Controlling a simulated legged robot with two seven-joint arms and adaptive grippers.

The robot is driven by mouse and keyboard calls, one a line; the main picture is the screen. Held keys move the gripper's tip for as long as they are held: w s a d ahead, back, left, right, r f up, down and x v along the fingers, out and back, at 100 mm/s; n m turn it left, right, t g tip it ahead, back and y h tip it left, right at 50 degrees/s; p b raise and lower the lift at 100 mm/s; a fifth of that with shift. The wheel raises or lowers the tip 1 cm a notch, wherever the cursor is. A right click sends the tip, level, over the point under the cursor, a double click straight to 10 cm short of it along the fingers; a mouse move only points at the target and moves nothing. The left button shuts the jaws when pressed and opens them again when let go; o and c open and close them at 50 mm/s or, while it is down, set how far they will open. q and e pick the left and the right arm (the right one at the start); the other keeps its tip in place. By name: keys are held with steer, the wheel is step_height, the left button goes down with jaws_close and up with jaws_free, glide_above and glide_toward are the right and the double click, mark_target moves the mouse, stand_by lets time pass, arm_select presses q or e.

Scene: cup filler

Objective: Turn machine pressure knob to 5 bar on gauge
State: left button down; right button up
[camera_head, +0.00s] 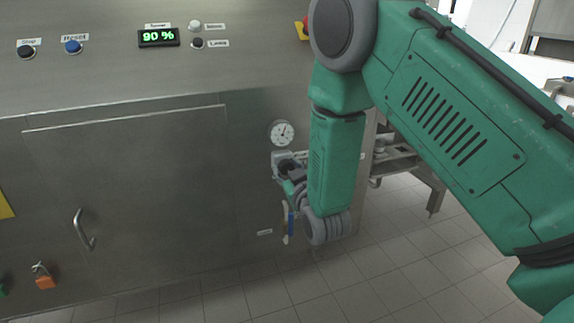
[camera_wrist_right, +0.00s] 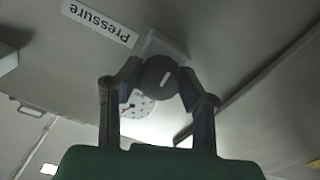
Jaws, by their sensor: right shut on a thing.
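The pressure gauge (camera_head: 282,132) is a round white dial on the machine's front panel. Its needle is too small to read exactly. Just below it is the pressure knob, a dark round knob (camera_wrist_right: 158,77) with a light mark, in the right wrist view. My right gripper (camera_wrist_right: 160,82) is shut on the knob, one finger on each side. The gauge also shows in the wrist view (camera_wrist_right: 138,104), partly hidden behind a finger. In the head view my right gripper (camera_head: 288,172) reaches the knob below the gauge, partly hidden by my green arm. My left gripper is not in view.
The steel panel carries a "Pressure" label (camera_wrist_right: 100,23), a green 90 % display (camera_head: 159,37), a blue button (camera_head: 73,47) and a black button (camera_head: 26,52). A door handle (camera_head: 82,230) sticks out at lower left. Tiled floor (camera_head: 390,260) lies below right.

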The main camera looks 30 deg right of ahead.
steer(key=shift+w+r+n, duration=0.1)
steer(key=shift+n, duration=0.5)
steer(key=o, duration=0.9)
steer(key=shift+o, duration=1.1)
steer(key=shift+w, duration=0.1)
steer(key=shift+s, duration=0.25)
steer(key=v, duration=1.1)
steer(key=shift+s+f, duration=0.25)
